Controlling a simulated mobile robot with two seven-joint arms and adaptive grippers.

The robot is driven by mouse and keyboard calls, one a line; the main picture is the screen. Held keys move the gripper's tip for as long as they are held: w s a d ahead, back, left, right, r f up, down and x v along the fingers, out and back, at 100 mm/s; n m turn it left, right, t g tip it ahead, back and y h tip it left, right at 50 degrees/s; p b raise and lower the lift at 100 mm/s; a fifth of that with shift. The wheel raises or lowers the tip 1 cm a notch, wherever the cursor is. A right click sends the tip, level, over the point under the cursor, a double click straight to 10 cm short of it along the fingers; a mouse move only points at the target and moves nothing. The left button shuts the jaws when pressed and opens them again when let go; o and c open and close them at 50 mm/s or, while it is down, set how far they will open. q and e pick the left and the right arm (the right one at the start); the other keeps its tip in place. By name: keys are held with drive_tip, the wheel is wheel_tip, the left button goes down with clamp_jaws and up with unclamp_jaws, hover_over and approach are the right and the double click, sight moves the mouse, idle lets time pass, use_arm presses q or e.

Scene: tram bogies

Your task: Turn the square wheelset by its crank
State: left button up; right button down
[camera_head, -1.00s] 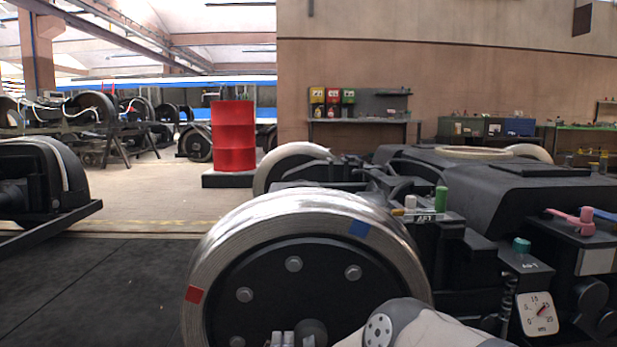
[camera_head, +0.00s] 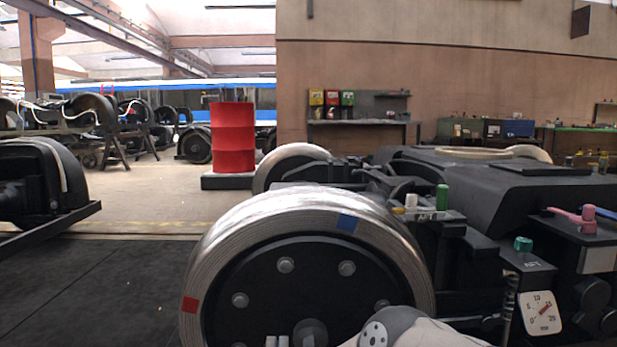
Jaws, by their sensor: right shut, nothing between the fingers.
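The wheelset's near wheel (camera_head: 215,270) stands upright at the bottom middle, with a bright metal tread, a black bolted disc and a round hub. Its rim carries a blue mark (camera_head: 347,222) at the upper right and a red mark (camera_head: 189,305) at the left. My right gripper (camera_head: 277,341) shows only as grey finger parts in front of the hub at the bottom edge, shut, with nothing seen between the fingers. The crank cannot be made out; the lower wheel is cut off. My left gripper is not in view.
The black bogie frame (camera_head: 470,180) fills the right side, with a dial gauge (camera_head: 541,313), a green cap (camera_head: 442,197) and a pink lever (camera_head: 575,217). A red drum (camera_head: 233,138) stands behind. Dark floor (camera_head: 90,290) at the left is clear.

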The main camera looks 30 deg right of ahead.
drive_tip(key=shift+w+a+f+b, duration=0.25)
drive_tip(key=shift+a+f+b, duration=0.1)
drive_tip(key=shift+f+b, duration=0.25)
idle(0.4)
drive_tip(key=shift+s+d+r+p, duration=0.15)
drive_tip(key=shift+r+p, duration=0.15)
drive_tip(key=shift+p, duration=0.15)
drive_tip(key=shift+s+a, duration=0.2)
drive_tip(key=shift+s, duration=0.05)
drive_tip(key=p+v, duration=0.4)
drive_tip(key=v, duration=0.2)
drive_tip(key=shift+s, duration=0.15)
